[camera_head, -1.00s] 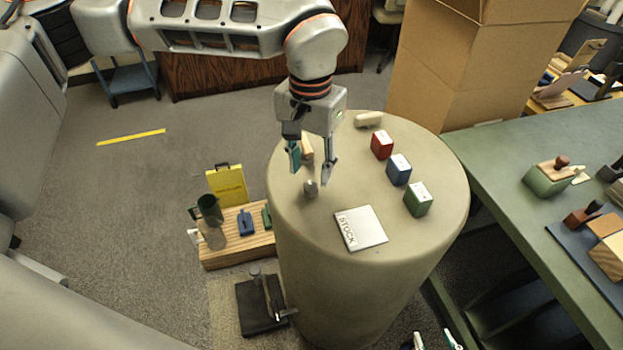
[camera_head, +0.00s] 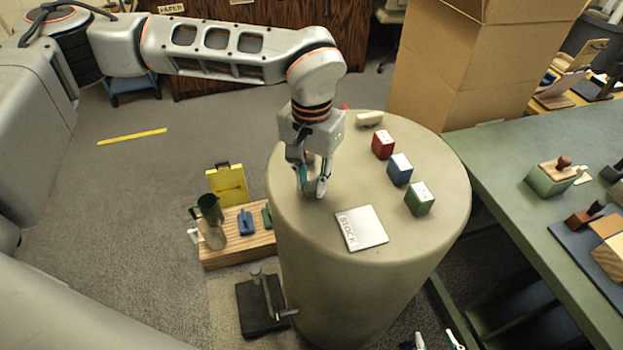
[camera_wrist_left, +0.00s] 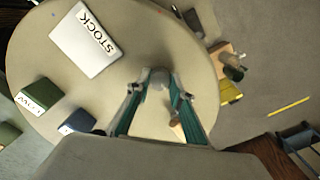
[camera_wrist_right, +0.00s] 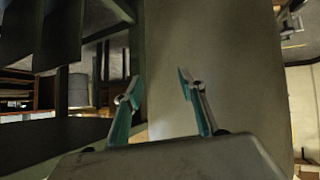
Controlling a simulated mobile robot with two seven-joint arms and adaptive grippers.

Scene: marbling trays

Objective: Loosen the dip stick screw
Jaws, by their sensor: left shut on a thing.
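A small grey knob (camera_wrist_left: 160,78) stands on top of the round drum-like table (camera_head: 300,225), near its left edge. It looks like the screw, but no dip stick is clearly visible. My left gripper (camera_head: 314,191) is down at the table top, and its fingertips (camera_wrist_left: 161,82) are closed around the knob. In the head view the fingers hide most of the knob. My right gripper (camera_wrist_right: 159,80) is open and empty, low beside the pale drum wall. Its fingertips also show at the bottom of the head view (camera_head: 436,340).
A STOCK plate (camera_head: 362,228) and red (camera_head: 383,145), blue (camera_head: 399,169) and green (camera_head: 419,199) blocks lie on the table. A wooden caddy (camera_head: 238,252) and a black-based stand (camera_head: 255,312) are left of it. A green bench (camera_head: 500,170) is at right.

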